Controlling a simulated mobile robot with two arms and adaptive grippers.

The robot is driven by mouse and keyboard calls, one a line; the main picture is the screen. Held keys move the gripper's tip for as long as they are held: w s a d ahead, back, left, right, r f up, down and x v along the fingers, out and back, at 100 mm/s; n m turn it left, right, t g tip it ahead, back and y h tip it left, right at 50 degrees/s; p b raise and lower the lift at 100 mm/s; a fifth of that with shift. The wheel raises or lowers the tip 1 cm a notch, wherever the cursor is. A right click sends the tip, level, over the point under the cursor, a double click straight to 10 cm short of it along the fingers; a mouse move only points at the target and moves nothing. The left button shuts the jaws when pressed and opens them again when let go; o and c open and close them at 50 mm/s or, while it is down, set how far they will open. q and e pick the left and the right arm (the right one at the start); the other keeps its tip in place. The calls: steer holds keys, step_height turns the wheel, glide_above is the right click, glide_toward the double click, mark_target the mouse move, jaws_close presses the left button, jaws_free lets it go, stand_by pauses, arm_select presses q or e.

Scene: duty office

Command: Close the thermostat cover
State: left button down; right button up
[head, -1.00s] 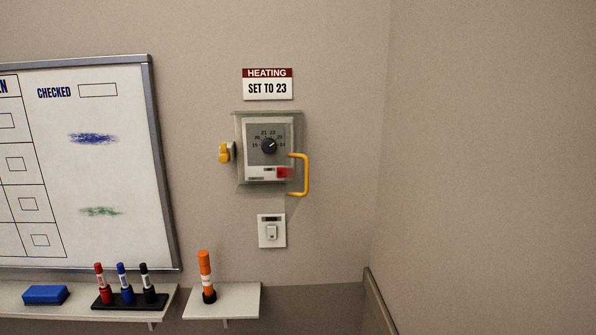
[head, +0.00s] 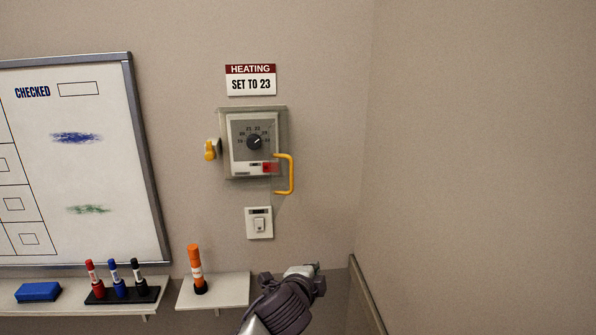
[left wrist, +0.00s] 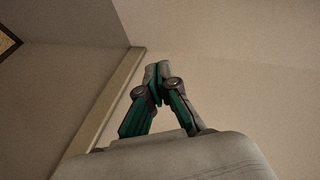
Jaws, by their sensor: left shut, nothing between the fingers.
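The thermostat (head: 239,152) is on the wall in the head view, with a dark dial and a red mark at its lower right. A clear cover with a yellow handle (head: 291,174) shows at its right side; the handle stands out from the wall. The clear pane is hard to make out, so I cannot tell how far it is swung. A yellow catch (head: 210,150) is at the left. My left gripper (left wrist: 157,70) is shut and empty in the left wrist view. In the head view my left arm is below the thermostat, apart from it. My right gripper is not in view.
A "SET TO 23" sign (head: 251,85) is above the thermostat and a switch (head: 259,223) below. A small shelf (head: 231,291) holds an orange marker (head: 195,268). A whiteboard (head: 105,165) and a shelf with markers are at left. A side wall (head: 480,170) is at right.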

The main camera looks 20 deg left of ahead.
arm_select(q)
steer(key=s+d+r+m+t, duration=0.1)
steer(key=s+r, duration=0.2)
steer(key=r, duration=0.5)
steer(key=s+r+m+t+p, duration=0.1)
steer(key=s+r+t, duration=0.1)
steer(key=s+r, duration=0.35)
steer(key=s+d+r+m+t, duration=0.1)
steer(key=s+r, duration=0.1)
steer(key=r, duration=0.7)
steer(key=w+a+p, duration=0.4)
steer(key=w+p, duration=0.1)
steer(key=w, duration=0.3)
steer(key=shift+w+a+p, duration=0.25)
steer(key=shift+a+p, duration=0.05)
steer(key=shift+p, duration=0.05)
